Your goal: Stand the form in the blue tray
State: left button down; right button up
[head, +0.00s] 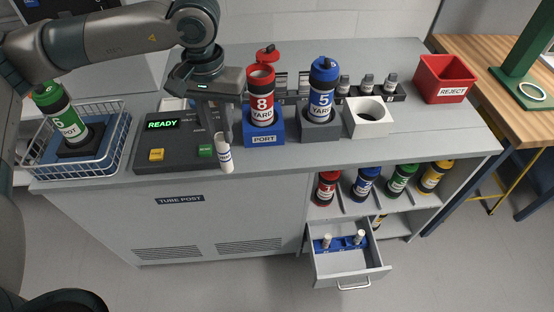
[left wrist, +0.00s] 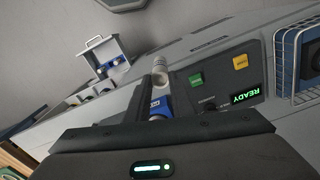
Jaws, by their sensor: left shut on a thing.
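The form, a white roll with a blue mark (head: 225,158), hangs roughly upright between the fingertips of my left gripper (head: 223,138), which is shut on it. It is in front of the console's right end. The form (left wrist: 160,67) also shows in the left wrist view beyond the gripper. The blue tray (head: 342,244) lies in the open drawer, below and to the right of the gripper, with two white rolls standing in it. The drawer shows small in the left wrist view (left wrist: 101,52). My right gripper is not in view.
The console (head: 185,160) reads READY. A red carrier (head: 262,95) stands in the blue PORT block, a blue carrier (head: 322,98) in a grey block. A white block (head: 368,118) is empty. A wire basket (head: 105,165) holds a green carrier. Several carriers fill the shelf above the drawer.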

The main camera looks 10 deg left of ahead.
aim_at(340, 245)
jog(key=k+j, duration=0.9)
jog(key=k, duration=0.15)
